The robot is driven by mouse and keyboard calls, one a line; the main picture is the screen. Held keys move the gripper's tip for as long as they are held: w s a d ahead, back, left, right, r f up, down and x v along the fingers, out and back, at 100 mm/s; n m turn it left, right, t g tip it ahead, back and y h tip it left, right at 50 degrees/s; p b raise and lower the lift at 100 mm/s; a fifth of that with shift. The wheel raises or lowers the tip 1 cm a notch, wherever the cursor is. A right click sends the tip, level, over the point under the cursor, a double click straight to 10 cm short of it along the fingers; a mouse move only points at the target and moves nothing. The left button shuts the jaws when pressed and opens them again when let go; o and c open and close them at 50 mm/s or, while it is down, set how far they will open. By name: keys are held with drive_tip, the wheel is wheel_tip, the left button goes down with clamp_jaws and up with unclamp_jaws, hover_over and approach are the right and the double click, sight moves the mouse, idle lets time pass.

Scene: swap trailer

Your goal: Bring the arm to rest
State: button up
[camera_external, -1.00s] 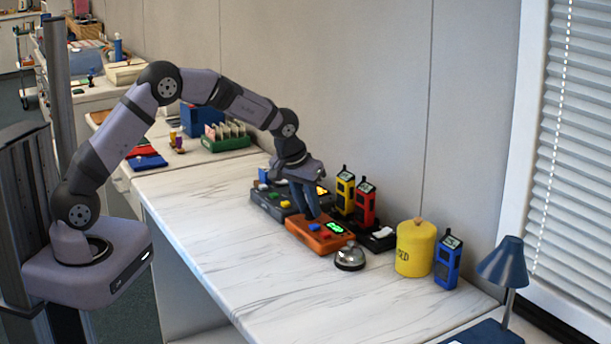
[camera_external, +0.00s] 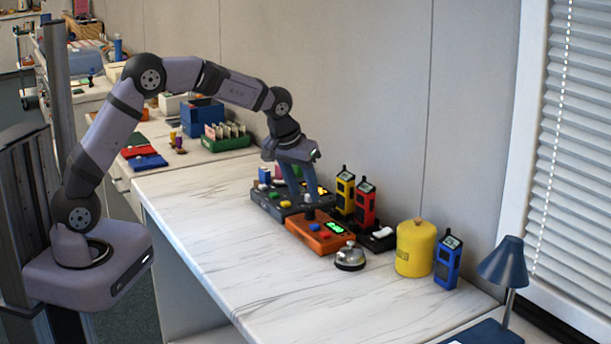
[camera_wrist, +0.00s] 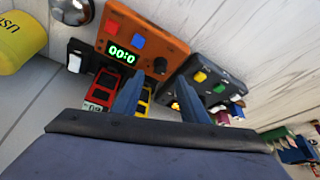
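My gripper (camera_external: 301,200) hangs above the orange box (camera_external: 322,242) on the white marbled counter, apart from it as far as I can see. In the wrist view my gripper (camera_wrist: 161,88) is open, with its two blue fingers spread and nothing between them. The orange box (camera_wrist: 172,45) there shows a lit green display, a red and a blue button, and a dark round knob. The arm is bent, reaching from its base at the left out over the counter.
A dark button box (camera_external: 268,205) stands behind the orange one. Yellow (camera_external: 345,195) and red (camera_external: 365,205) handheld devices stand to the right. A bell (camera_external: 350,257), yellow canister (camera_external: 415,250), blue device (camera_external: 447,262) and lamp (camera_external: 503,262) line the right. The front counter is clear.

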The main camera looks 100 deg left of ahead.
drive_tip(key=shift+v, duration=0.75)
drive_tip(key=d+r+m+h+p, duration=0.3)
drive_tip(key=d+m+p, duration=0.4)
drive_tip(key=d, duration=1.9)
drive_tip(key=s+d+m+g+h+p, duration=0.1)
drive_tip(key=s+d+m+p, duration=0.3)
drive_tip(key=s+d, duration=1)
drive_tip(key=d+m, duration=0.1)
drive_tip(key=m, duration=0.1)
drive_tip(key=shift+d+m+g+p, duration=0.2)
drive_tip(key=shift+m+g+p, duration=0.1)
drive_tip(key=shift+g, duration=0.1)
drive_tip(key=shift+w, duration=0.1)
